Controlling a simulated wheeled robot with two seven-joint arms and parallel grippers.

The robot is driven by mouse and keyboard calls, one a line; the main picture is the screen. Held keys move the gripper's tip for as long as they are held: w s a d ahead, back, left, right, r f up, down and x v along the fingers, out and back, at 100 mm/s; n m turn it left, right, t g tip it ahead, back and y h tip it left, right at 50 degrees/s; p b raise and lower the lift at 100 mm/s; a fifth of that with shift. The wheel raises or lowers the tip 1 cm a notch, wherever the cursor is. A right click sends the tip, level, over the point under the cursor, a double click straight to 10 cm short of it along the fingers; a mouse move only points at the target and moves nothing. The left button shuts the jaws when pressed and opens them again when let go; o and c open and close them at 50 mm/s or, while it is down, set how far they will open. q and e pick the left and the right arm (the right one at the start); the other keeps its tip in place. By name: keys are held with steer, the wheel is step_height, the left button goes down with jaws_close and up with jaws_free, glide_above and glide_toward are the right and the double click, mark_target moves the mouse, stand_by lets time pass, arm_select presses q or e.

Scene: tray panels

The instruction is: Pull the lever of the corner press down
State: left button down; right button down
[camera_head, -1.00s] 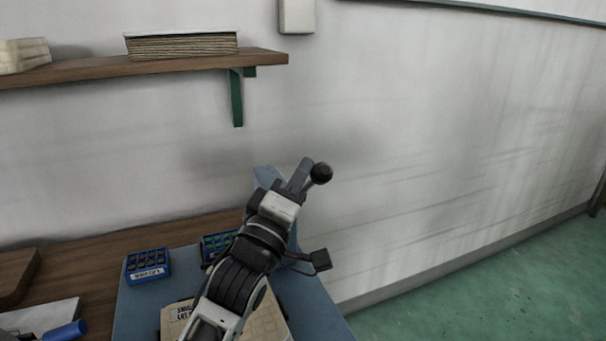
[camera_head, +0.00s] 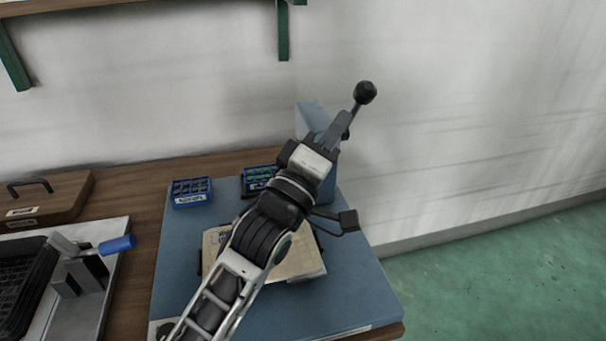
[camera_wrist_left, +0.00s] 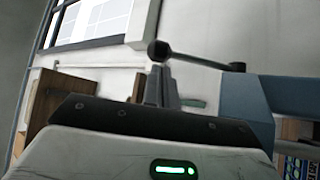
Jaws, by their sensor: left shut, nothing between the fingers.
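The corner press (camera_head: 312,116) is a blue-grey body at the back right of the blue mat, partly hidden behind my left gripper. Its lever has a black ball knob (camera_head: 365,92) on a thin dark rod, standing up above the press. My left gripper (camera_head: 342,128) is shut and empty, its tips just below and left of the knob, close to the rod. I cannot tell whether they touch. The left wrist view shows the knob (camera_wrist_left: 158,50) just past the fingertips (camera_wrist_left: 160,84), with the rod running right towards the blue press (camera_wrist_left: 248,98). My right gripper is out of view.
The blue mat (camera_head: 355,290) carries two blue bins (camera_head: 191,192) and a beige board (camera_head: 305,262) under my left arm. A grey device with a blue handle (camera_head: 118,245) and a wooden box (camera_head: 45,200) stand left. The wall is close behind; open floor lies right.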

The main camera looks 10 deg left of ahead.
arm_select(q)
steer(key=b+v, duration=0.1)
steer(key=v, duration=1.1)
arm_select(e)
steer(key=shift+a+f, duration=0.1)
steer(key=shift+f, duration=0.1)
arm_select(q)
steer(key=shift+r, duration=0.1)
